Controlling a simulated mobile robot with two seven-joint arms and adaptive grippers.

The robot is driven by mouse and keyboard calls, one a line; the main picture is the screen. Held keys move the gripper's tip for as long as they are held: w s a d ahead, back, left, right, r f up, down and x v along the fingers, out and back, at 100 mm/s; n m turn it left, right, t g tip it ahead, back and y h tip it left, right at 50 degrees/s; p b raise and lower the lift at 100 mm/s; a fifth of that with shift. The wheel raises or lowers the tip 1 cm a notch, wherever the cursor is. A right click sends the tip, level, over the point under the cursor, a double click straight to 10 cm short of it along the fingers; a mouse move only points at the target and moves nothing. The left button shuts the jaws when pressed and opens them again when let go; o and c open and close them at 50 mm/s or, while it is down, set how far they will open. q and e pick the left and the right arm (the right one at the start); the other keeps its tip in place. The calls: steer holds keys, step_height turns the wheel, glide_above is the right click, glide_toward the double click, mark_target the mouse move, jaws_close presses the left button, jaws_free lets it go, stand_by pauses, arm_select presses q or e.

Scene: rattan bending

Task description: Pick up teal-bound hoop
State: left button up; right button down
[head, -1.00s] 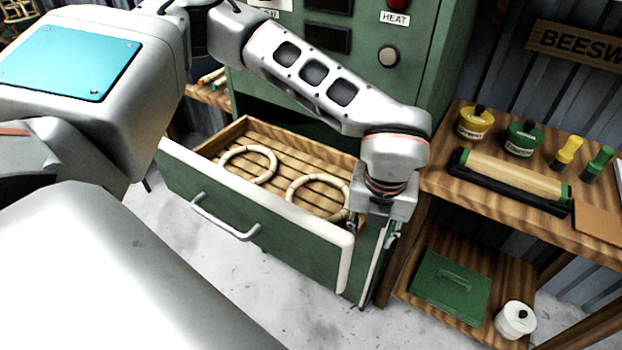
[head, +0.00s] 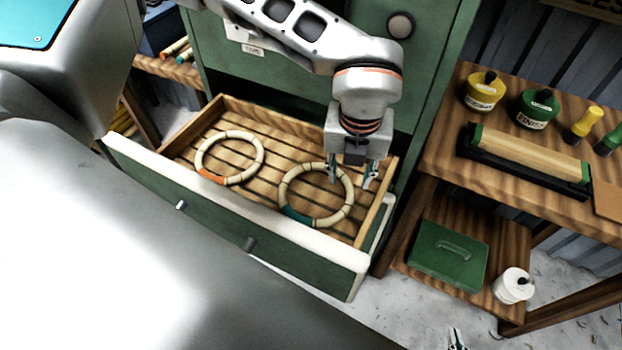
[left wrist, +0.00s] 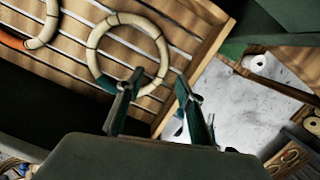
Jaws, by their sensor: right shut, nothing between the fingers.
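The teal-bound hoop (head: 297,215), a pale ring with a teal band, lies on the slatted floor of the open drawer (head: 240,237), on its right side. In the left wrist view the hoop (left wrist: 93,40) lies just beyond the fingers, its teal part partly behind one finger. My left gripper (head: 351,177) points down above the hoop's right rim, open and empty. In the left wrist view its fingers (left wrist: 155,100) are spread apart. Only the tip of my right gripper (head: 457,340) shows at the bottom edge, shut and empty.
An orange-bound hoop (head: 212,177) lies in the drawer to the left. The drawer's wooden side wall (head: 376,212) is close to my left gripper. A wooden shelf unit (head: 447,150) with jars, a roller and a green box (head: 448,256) stands to the right.

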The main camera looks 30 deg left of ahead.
mark_target(350, 196)
arm_select(q)
steer(key=shift+w+d+f, duration=0.1)
steer(key=shift+w+f, duration=0.05)
steer(key=shift+f, duration=1.15)
steer(key=shift+w+d+f, duration=0.1)
steer(key=shift+w+f, duration=0.1)
steer(key=shift+f, duration=1.1)
steer(key=shift+w+f, duration=0.15)
steer(key=shift+f, duration=1.15)
jaws_close()
